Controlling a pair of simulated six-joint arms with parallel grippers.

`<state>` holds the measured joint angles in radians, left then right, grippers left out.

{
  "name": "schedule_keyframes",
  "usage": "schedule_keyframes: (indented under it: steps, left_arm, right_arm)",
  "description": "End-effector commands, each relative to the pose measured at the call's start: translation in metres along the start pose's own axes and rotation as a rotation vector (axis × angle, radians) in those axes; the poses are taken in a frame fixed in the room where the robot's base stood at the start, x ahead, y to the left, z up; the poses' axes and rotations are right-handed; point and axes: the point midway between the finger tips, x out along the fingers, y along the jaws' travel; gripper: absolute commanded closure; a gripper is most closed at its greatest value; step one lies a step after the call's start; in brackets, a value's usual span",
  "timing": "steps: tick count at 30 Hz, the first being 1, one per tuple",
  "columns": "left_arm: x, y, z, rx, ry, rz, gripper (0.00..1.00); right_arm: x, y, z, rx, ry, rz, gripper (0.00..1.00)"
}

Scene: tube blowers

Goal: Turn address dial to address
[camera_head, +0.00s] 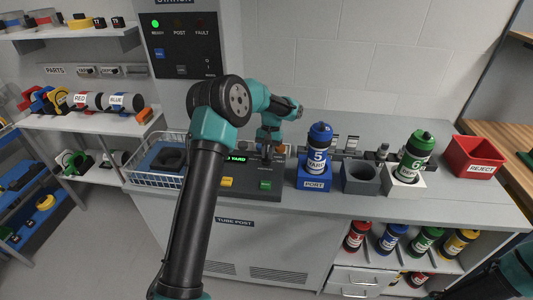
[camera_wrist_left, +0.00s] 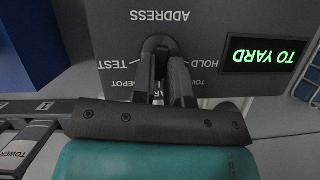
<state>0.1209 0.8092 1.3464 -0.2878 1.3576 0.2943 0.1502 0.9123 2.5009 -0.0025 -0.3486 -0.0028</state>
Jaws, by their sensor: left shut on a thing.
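The dial (camera_wrist_left: 158,43) is a dark round knob on the grey control panel (camera_wrist_left: 205,22), seen upside down in the left wrist view. Labels ADDRESS, HOLD, TEST, DEPOT and others partly hidden stand around it. My left gripper (camera_wrist_left: 163,65) is shut on the dial, and its fingers hide much of the knob, so I cannot tell its pointer's direction. A green display (camera_wrist_left: 265,54) beside it reads TO YARD. In the head view my left gripper (camera_head: 271,153) reaches down to the panel from behind; the dial is hidden there. My right gripper is out of view.
The panel has a yellow button (camera_head: 226,183) and a green button (camera_head: 265,186). A green-capped tube (camera_head: 415,155) and a red REJECT bin (camera_head: 478,157) are further right. A wire basket (camera_head: 150,180) is left.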

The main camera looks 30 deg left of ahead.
Motion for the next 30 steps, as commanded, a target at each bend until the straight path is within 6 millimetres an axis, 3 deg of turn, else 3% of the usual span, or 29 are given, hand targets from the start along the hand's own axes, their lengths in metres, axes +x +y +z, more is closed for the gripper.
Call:
schedule_keyframes:
  steps: [15, 30]
  left_arm:
    - [0.0029, 0.0069, 0.0020, 0.396, -0.006, -0.163, 1.00]
    - [0.0037, 0.0079, 0.0024, 0.497, -0.005, -0.203, 1.00]
  right_arm:
    - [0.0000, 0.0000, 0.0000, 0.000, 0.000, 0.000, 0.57]
    - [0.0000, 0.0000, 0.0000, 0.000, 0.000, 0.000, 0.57]
